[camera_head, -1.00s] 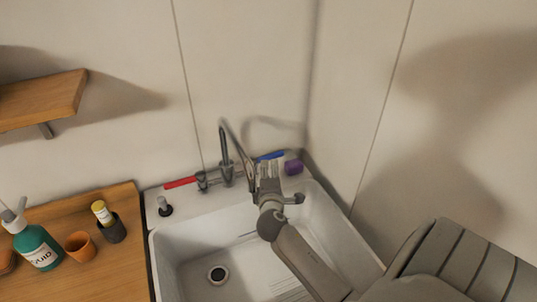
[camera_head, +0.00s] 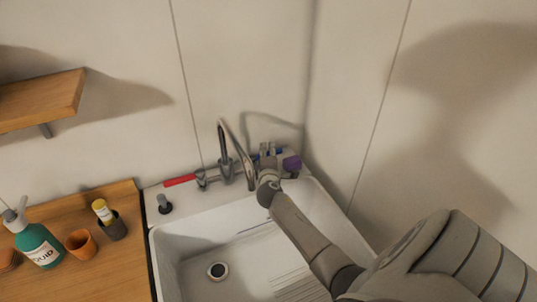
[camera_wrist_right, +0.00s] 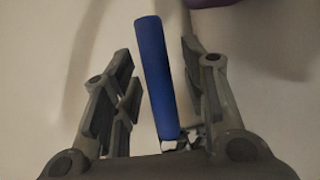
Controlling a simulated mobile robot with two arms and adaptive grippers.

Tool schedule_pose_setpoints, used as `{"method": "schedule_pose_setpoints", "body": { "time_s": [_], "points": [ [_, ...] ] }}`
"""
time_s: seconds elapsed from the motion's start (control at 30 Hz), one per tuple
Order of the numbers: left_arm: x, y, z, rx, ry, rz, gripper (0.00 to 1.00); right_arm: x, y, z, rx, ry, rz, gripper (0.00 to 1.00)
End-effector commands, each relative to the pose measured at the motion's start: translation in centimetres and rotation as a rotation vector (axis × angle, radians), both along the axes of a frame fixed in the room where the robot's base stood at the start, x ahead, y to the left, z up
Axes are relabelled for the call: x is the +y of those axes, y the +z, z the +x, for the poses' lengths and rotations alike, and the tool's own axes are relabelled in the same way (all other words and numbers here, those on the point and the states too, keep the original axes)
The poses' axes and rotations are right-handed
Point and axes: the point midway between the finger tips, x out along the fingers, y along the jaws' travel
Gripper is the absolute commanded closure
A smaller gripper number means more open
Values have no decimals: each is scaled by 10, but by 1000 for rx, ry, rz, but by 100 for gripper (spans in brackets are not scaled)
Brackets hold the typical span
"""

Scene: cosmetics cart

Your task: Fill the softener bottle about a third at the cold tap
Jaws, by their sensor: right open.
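My right gripper (camera_head: 268,150) is behind the sink's right part, at the tap's right side. It is open. In the right wrist view the blue tap lever (camera_wrist_right: 155,75) stands between its spread fingers, with a gap on each side. In the head view the gripper mostly hides this lever. The tap (camera_head: 225,160) has a curved metal spout over the sink and a red lever (camera_head: 180,180) on the left. A small purple object (camera_head: 292,163) stands on the sink's back ledge; I cannot tell if it is the softener bottle. My left gripper is not in view.
The white sink (camera_head: 195,235) is empty, with a drain (camera_head: 217,271). On the wooden counter (camera_head: 85,285) at left stand a green pump bottle (camera_head: 38,245), an orange cup (camera_head: 80,244) and a dark holder (camera_head: 114,229) with a yellow-white tube. Walls close in behind and right.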

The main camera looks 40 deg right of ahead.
Motion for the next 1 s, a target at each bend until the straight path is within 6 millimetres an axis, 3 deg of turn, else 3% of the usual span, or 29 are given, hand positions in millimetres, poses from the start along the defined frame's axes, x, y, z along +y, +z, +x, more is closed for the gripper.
{"method": "schedule_pose_setpoints", "body": {
  "time_s": [0.27,0.57,1.0],
  "points": [
    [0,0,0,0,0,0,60,-1,0,1,-1,0,1,61],
    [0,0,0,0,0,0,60,-1,0,1,-1,0,1,99],
    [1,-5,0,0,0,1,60,1,-2,-1,-2,-26,2,100]
  ]
}}
